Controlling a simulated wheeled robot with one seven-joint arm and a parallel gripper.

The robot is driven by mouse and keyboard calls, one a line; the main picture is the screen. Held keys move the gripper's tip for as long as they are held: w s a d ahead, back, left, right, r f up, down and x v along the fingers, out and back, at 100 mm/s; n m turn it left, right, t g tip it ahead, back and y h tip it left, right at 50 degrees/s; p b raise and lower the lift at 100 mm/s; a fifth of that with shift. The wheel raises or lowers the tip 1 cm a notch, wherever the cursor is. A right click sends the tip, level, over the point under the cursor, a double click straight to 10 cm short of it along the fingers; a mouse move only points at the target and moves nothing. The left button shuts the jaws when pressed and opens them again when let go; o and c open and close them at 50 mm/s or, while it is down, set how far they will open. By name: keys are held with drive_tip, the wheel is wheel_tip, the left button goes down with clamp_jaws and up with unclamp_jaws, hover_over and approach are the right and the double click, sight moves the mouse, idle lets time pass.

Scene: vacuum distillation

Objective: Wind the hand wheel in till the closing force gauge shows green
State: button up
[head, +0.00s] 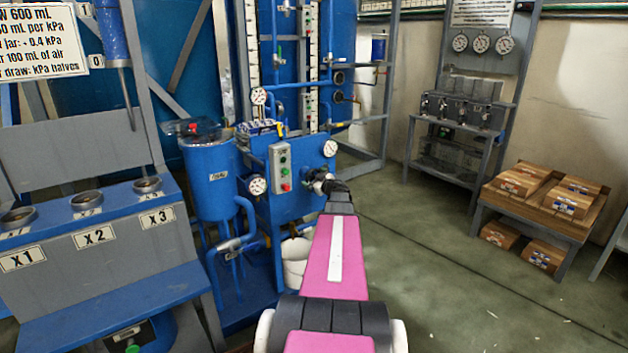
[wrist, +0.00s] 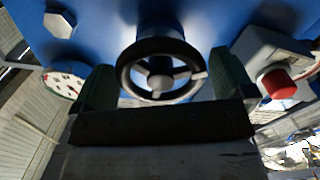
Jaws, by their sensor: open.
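The hand wheel (wrist: 161,72) is a dark ring with spokes and a pale hub on the blue panel. It shows between my gripper's two dark green fingers (wrist: 164,82), with a gap on both sides. In the head view my gripper (head: 328,185) is at the panel's right side and largely covers the wheel. My gripper is open and does not clasp the rim. A round white gauge (head: 330,148) sits just above the wheel; it is partly visible at the left in the wrist view (wrist: 62,86), with red marks. Its needle reading and any green zone are too small to tell.
A grey button box (head: 280,167) with a red button is close to the wheel; the button (wrist: 279,84) is beside a finger. Other gauges (head: 257,186) and a blue tank (head: 211,178) stand left. A white bucket (head: 296,262) is below.

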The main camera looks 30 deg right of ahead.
drive_tip(key=s, duration=1)
drive_tip(key=shift+s+d, duration=0.3)
drive_tip(key=shift+d, duration=0.15)
drive_tip(key=w+m, duration=0.1)
drive_tip(key=w, duration=0.3)
drive_tip(key=w+m, duration=0.1)
drive_tip(key=w, duration=0.3)
drive_tip(key=w+a+m, duration=0.1)
drive_tip(key=w, duration=0.3)
drive_tip(key=shift+w+r+m, duration=0.2)
drive_tip(key=shift+r+m, duration=0.1)
drive_tip(key=c, duration=0.7)
drive_tip(key=shift+o, duration=0.2)
